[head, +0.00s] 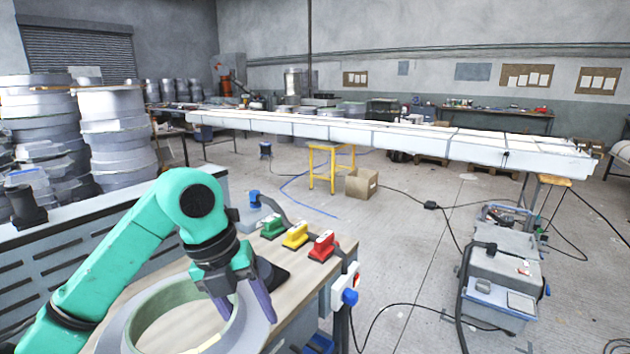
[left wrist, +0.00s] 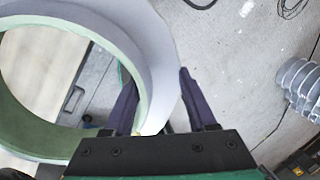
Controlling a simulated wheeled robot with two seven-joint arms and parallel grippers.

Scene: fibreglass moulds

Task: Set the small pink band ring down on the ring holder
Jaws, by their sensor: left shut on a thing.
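My left gripper (head: 243,305) reaches down over the near workbench. It is shut on the wall of a large ring (head: 133,331), grey outside and pale green inside. In the left wrist view the fingers (left wrist: 158,100) straddle the ring's wall (left wrist: 128,28), one inside and one outside. The ring is cut off by the bottom of the head view. I cannot tell whether it rests on the bench or hangs above it. I see no pink band ring, and nothing I can clearly identify as a ring holder. My right gripper is not in view.
Stacks of grey rings (head: 118,140) stand at left. A grey machine (head: 500,270) and loose cables lie right. The floor between is mostly clear.

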